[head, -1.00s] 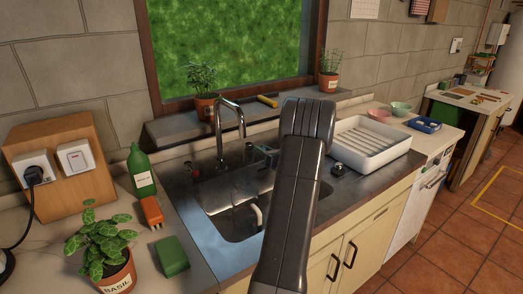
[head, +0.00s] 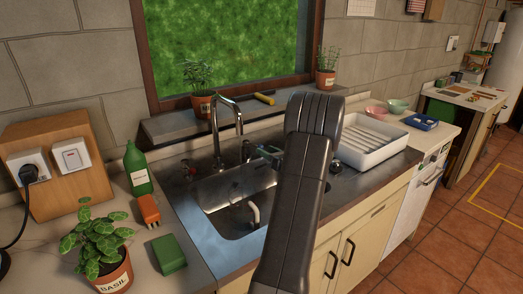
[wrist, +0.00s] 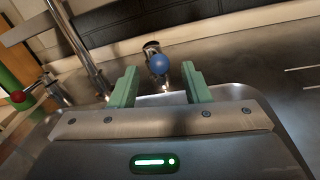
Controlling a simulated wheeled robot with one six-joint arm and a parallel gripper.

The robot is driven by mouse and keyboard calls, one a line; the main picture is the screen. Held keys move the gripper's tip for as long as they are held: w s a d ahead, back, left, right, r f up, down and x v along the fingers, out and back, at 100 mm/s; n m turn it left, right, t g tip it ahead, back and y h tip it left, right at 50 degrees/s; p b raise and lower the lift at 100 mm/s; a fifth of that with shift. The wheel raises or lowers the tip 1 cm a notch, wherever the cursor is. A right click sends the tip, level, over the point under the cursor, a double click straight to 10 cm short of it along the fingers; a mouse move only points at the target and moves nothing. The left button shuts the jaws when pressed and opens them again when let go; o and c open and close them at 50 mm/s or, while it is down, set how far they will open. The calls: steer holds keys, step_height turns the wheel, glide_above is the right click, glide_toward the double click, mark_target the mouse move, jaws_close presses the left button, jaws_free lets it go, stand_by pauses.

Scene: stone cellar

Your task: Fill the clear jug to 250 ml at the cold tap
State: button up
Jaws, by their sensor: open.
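My gripper (wrist: 159,70) is open, its two green fingers on either side of the blue round knob (wrist: 160,64) of the cold tap in the wrist view. I cannot tell whether the fingers touch the knob. In the head view, the green fingers (head: 269,152) show left of my arm, behind the sink. The tall curved spout (head: 226,101) arches over the basin. A pale curved shape (head: 254,214) shows in the sink (head: 220,225); I cannot tell whether it belongs to the clear jug. No water stream is visible.
The red tap knob (wrist: 18,96) is left of the spout. A white drying rack (head: 385,142) stands to the right. A green bottle (head: 138,170), an orange item (head: 149,209), a green sponge (head: 168,253) and a basil pot (head: 117,277) are left of the sink.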

steer(key=v, duration=0.9)
steer(key=shift+s+b, duration=0.2)
steer(key=shift+b, duration=0.25)
steer(key=shift+d, duration=0.1)
